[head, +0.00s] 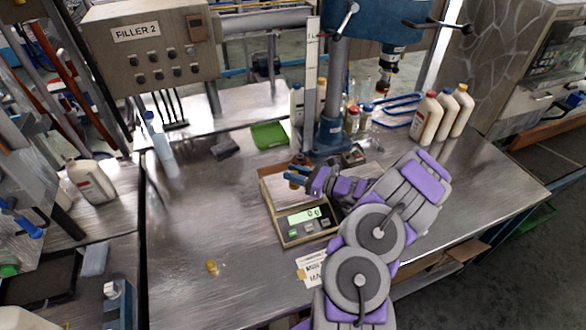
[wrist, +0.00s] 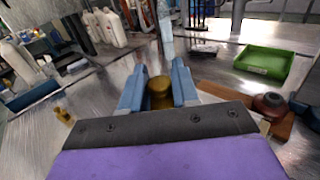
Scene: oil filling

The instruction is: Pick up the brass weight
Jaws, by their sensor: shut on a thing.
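My gripper (head: 294,176) is over the scale pan in the head view. Its blue fingers (wrist: 158,90) are shut on a brass weight (wrist: 160,92), which sits between them in the wrist view. The weight is small and partly hidden by my gripper; in the head view only a bit of brownish colour shows there. The digital scale (head: 308,229) stands below my gripper, and its green display reads about zero. A second small brass piece (head: 211,267) stands on the table left of the scale; it also shows in the wrist view (wrist: 62,115).
A green tray (head: 269,135) lies behind the scale. A blue drill-press-like column (head: 331,135) stands to its right. White bottles (head: 440,115) stand at the back right. A paper label (head: 311,268) lies near the front edge. The table's left front is mostly clear.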

